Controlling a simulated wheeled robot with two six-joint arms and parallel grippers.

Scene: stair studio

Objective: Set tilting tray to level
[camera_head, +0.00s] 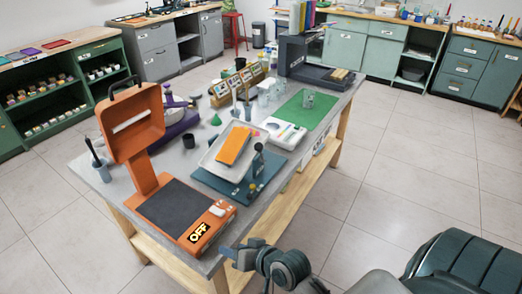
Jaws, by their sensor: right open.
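The tilting tray (211,158) is white and sits on a dark teal base (226,186) near the middle of the table. It looks tilted and carries a flat orange slab (233,146). A dark upright part with a knob (258,160) stands at the tray's right side. My right gripper (229,253) is open and seems empty, low at the table's near edge, well apart from the tray. My left gripper is not in view.
An orange device (137,130) marked OFF stands on the table's near left. A green mat (300,112), a white palette (281,133), a wooden rack (238,84) and a dark press (293,52) lie beyond the tray. The floor right of the table is clear.

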